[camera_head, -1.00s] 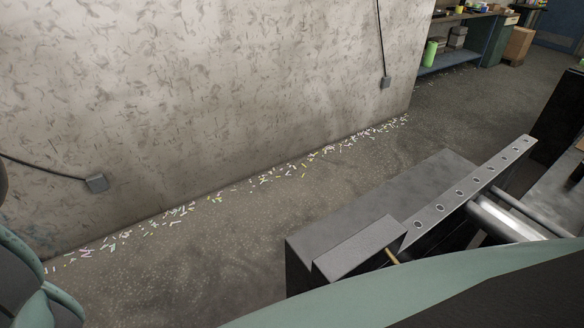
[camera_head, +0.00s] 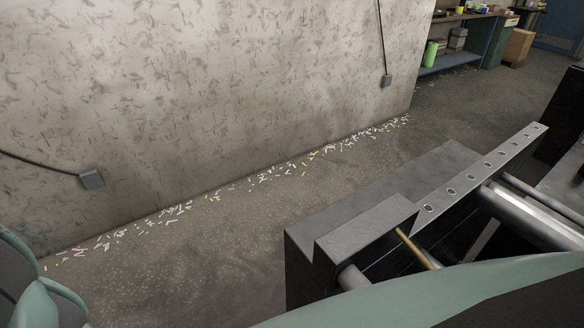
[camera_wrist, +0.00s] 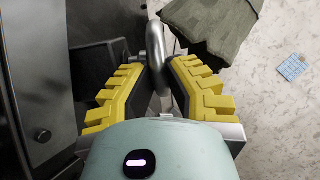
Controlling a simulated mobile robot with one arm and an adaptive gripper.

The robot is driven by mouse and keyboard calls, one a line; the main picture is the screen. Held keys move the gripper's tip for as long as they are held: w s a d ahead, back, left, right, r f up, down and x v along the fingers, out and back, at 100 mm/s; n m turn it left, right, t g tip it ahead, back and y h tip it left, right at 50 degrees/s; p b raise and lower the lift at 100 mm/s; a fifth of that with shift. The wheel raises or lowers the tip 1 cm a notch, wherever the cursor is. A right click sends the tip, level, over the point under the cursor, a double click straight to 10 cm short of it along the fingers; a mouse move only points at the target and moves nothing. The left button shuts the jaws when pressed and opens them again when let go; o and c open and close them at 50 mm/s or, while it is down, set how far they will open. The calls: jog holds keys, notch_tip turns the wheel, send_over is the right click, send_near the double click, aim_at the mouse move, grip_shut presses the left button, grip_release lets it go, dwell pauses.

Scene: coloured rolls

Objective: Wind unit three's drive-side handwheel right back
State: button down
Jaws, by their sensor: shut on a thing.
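In the wrist view my gripper (camera_wrist: 160,66) has its yellow-backed fingers closed from both sides on a curved grey metal bar. This bar looks like part of the handwheel's rim (camera_wrist: 154,38); the rest of the wheel is hidden or out of view. In the head view, the dark machine unit (camera_head: 380,190) stands at the right, with a grey block (camera_head: 366,229) at its near end and a rail with a row of holes (camera_head: 468,178). A brass rod (camera_head: 415,248) and metal rollers (camera_head: 535,218) show beside them. My green arm covers the lower right; no unit number is readable.
A pale wall (camera_head: 210,90) runs along the left, with paper scraps (camera_head: 265,176) at its foot. Clear floor lies between wall and machine. A shelf bench (camera_head: 460,55) stands at the back. A folded olive-grey thing (camera_wrist: 215,30) is close beside my gripper in the wrist view.

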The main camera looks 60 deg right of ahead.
jog(key=n+y+b, duration=0.1)
jog(key=b, duration=0.1)
jog(key=f+n+y+b, duration=0.1)
jog(key=y+b, duration=0.1)
jog(key=b, duration=0.1)
jog(key=d+n+t+y+b, duration=0.1)
jog(key=b, duration=0.1)
jog(key=shift+w+f+y, duration=0.15)
jog(key=shift+f+y, duration=0.15)
jog(key=shift+y, duration=0.1)
jog(key=n+y+b, duration=0.1)
jog(key=b, duration=0.1)
jog(key=y+b, duration=0.1)
jog(key=b, duration=0.1)
jog(key=n+y+b, duration=0.1)
jog(key=b, duration=0.1)
jog(key=shift+w+d+n+g+y, duration=0.1)
jog(key=shift+w+n+g+y, duration=0.2)
jog(key=shift+y, duration=0.1)
jog(key=shift+n+y+b, duration=0.3)
jog(key=shift+y+b, duration=0.1)
jog(key=shift+b, duration=0.35)
jog(key=shift+r+n+g+y+b, duration=0.1)
jog(key=shift+n+g+y+b, duration=0.25)
jog(key=shift+b, duration=0.2)
jog(key=c, duration=0.9)
grip_release()
jog(key=shift+w+y, duration=0.1)
jog(key=shift+y, duration=0.15)
jog(key=shift+c, duration=0.2)
